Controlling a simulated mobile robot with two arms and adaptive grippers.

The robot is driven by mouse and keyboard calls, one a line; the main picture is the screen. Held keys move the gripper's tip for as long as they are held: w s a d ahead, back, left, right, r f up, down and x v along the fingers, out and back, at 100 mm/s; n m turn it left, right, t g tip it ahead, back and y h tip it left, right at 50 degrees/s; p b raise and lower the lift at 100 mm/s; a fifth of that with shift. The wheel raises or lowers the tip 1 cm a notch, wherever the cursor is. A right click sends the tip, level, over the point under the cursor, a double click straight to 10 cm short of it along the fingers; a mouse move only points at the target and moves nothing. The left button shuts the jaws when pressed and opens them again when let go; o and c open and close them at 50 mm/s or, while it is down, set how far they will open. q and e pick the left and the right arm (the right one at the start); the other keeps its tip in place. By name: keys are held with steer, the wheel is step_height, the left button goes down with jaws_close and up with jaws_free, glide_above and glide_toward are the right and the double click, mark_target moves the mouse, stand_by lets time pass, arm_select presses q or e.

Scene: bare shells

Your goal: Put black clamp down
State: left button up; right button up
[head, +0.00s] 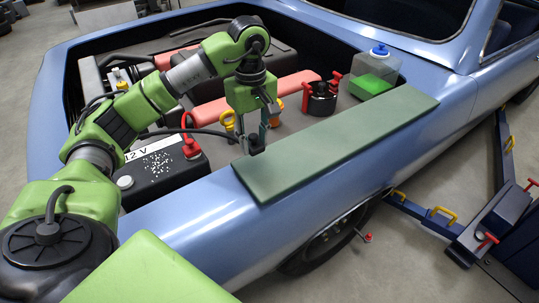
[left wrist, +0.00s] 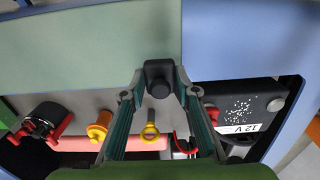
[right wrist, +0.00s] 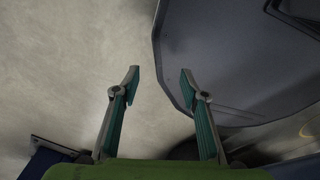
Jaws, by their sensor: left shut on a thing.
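The black clamp (head: 256,146) is held between the fingertips of my left gripper (head: 263,128), at the near-left edge of the green mat (head: 335,135). In the left wrist view the clamp's dark end (left wrist: 158,76) sits between the fingertips (left wrist: 159,84), with the mat (left wrist: 90,50) behind it. I cannot tell whether the clamp touches the mat. My right gripper (right wrist: 160,72) is open and empty, seen only in the right wrist view above the grey floor.
A 12 V battery (head: 165,172) with a red clamp (head: 191,146) stands left of the mat in the engine bay. A yellow ring handle (head: 227,118), a black cap with red handles (head: 321,100) and a green fluid tank (head: 374,75) lie beyond. The mat's surface is clear.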

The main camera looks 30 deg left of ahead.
mark_target(269, 169)
arm_select(q)
steer(key=f, duration=0.1)
steer(key=w+d+f, duration=0.2)
steer(key=shift+w+f+p, duration=0.1)
steer(key=shift+f+p, duration=0.2)
steer(key=shift+p, duration=0.1)
steer(key=shift+f, duration=0.2)
steer(key=f, duration=0.1)
steer(key=f+p, duration=0.1)
steer(key=f, duration=0.1)
steer(key=shift+w+d+p, duration=0.3)
steer(key=shift+d+p, duration=0.05)
steer(key=shift+p, duration=0.05)
steer(key=shift+a+f, duration=0.1)
steer(key=shift+f, duration=0.4)
arm_select(e)
steer(key=w+r, duration=0.1)
steer(key=r, duration=0.2)
steer(key=shift+w+d+r, duration=0.1)
steer(key=shift+w, duration=0.3)
arm_select(q)
steer(key=shift+f, duration=0.1)
steer(key=o, duration=1.1)
arm_select(e)
steer(key=shift+s, duration=0.1)
